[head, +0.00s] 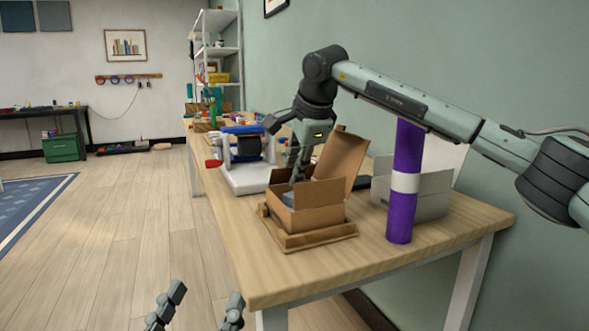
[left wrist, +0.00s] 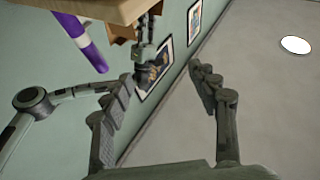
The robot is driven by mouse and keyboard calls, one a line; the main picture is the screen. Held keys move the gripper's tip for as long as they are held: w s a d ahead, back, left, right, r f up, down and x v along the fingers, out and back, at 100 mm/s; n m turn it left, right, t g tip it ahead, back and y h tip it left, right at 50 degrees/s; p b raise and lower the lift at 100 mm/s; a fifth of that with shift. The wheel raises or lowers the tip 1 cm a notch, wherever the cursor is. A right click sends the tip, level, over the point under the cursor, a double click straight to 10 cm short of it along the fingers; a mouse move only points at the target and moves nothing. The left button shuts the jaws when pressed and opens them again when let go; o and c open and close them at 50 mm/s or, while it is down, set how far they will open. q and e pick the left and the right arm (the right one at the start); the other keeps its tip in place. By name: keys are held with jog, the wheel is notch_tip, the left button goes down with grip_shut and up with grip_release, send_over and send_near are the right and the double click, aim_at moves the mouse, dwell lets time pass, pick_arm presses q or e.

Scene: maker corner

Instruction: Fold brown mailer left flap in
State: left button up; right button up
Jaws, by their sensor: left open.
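The brown mailer (head: 318,217) sits open on the table. A tall flap (head: 345,155) stands up at its back right, leaning outward. Its left side is partly hidden by my right gripper, so I cannot tell exactly how the left flap lies. My right gripper (head: 296,180) reaches down from above at the mailer's left rear opening; its fingertips are partly hidden by the box. My left gripper (head: 207,300) is low at the bottom of the head view, in front of the table and well apart from the mailer. In the left wrist view its fingers (left wrist: 165,100) are spread and empty.
A brown board (head: 330,238) lies under the mailer. A purple roll with a white band (head: 402,205) stands to the right, before a grey open box (head: 432,195). A white machine with a black spool (head: 247,175) stands behind left. The table's front (head: 270,285) is clear.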

grip_shut()
pick_arm(q)
jog(key=shift+f, duration=0.1)
